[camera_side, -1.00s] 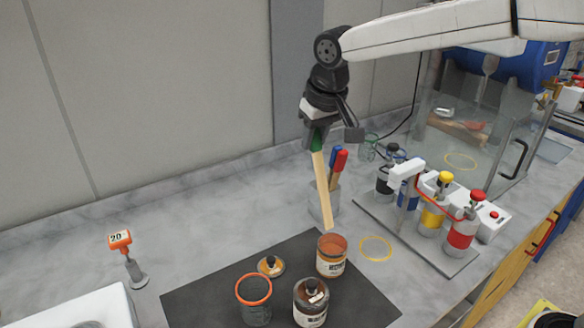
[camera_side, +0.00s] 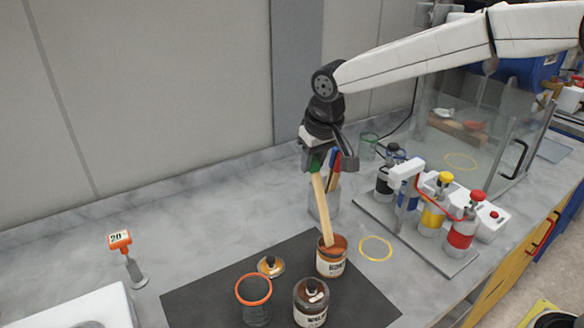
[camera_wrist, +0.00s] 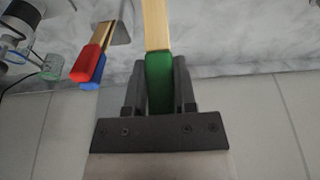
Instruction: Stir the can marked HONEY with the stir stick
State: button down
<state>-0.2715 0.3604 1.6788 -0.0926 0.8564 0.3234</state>
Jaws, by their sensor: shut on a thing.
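My gripper (camera_side: 314,158) is shut on the green end of the wooden stir stick (camera_side: 321,205), which points down and leans slightly. The green grip (camera_wrist: 159,80) sits between the two dark fingers in the wrist view. The stick's lower tip is at the mouth of the open HONEY can (camera_side: 331,262), an amber jar with a white label on the dark mat. The tip itself is hidden, apparently inside the rim; its depth cannot be told.
Red- and blue-handled sticks (camera_wrist: 90,66) stand in a holder behind my stick. A rack of coloured bottles (camera_side: 432,218) is to the right.

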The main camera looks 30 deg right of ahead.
aim_at(317, 182)
jog(key=shift+s+f, duration=0.25)
jog(key=shift+f, duration=0.55)
jog(key=shift+s+f, duration=0.3)
jog(key=shift+f, duration=0.5)
jog(key=shift+s+f, duration=0.25)
jog(key=shift+f, duration=0.55)
jog(key=shift+a, duration=0.1)
